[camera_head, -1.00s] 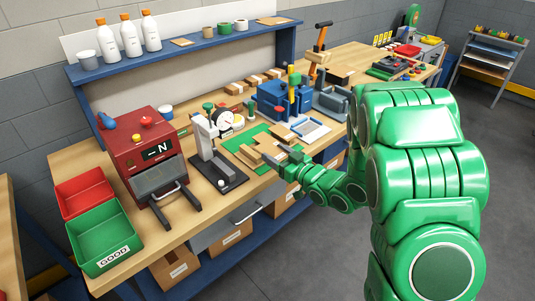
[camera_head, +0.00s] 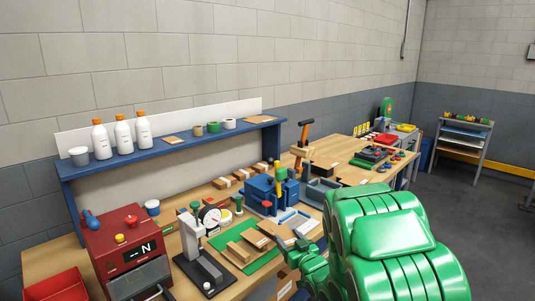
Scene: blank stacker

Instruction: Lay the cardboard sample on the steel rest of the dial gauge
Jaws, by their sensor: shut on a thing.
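The dial gauge (camera_head: 210,216) has a round white face on a grey stand and stands left of the green mat (camera_head: 262,268). Its dark base (camera_head: 206,273) shows below; I cannot make out the steel rest clearly. My gripper (camera_head: 283,243) is over the right part of the mat, to the right of the gauge. It is shut on a flat tan piece, seemingly the cardboard sample (camera_head: 285,232), though the fingers and the piece are small and partly overlap. The sample is apart from the gauge.
Tan pieces (camera_head: 240,253) lie on the mat between gripper and gauge. A red tester (camera_head: 128,250) stands left of the gauge, and a blue device (camera_head: 268,193) behind the mat. A red bin (camera_head: 52,290) is at lower left. A blue shelf (camera_head: 180,147) with bottles runs above the bench.

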